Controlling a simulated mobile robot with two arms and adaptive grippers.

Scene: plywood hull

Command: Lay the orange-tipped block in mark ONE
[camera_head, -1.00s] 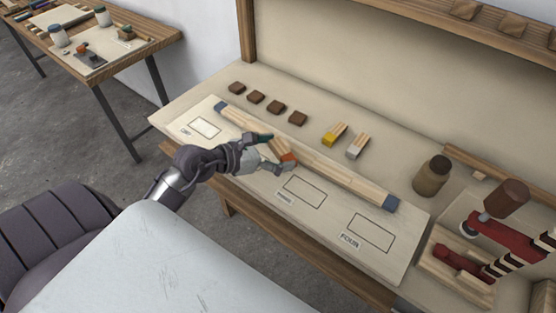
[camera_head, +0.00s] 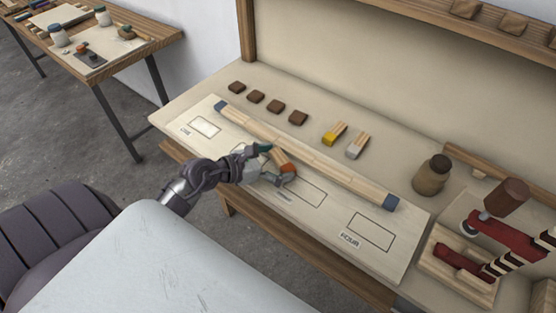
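The orange-tipped block (camera_head: 281,157), pale wood with an orange end, is between the fingers of my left gripper (camera_head: 275,165). The fingers look closed on it, over the board in front of the long wooden strip. Mark ONE (camera_head: 205,127) is a small outlined rectangle at the board's left end, left of the gripper and empty. Its label (camera_head: 186,131) lies beside it. Mark FOUR (camera_head: 370,232) is empty at the right. A third outline (camera_head: 308,192) is partly covered by my gripper. My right gripper is not in view.
The long strip (camera_head: 320,162) with blue ends lies along the board (camera_head: 400,262). Behind it are several dark brown blocks (camera_head: 277,107), a yellow-tipped block (camera_head: 334,134) and a white-tipped block (camera_head: 357,146). A brown jar (camera_head: 432,176) and a red clamp-like tool (camera_head: 490,235) are at the right.

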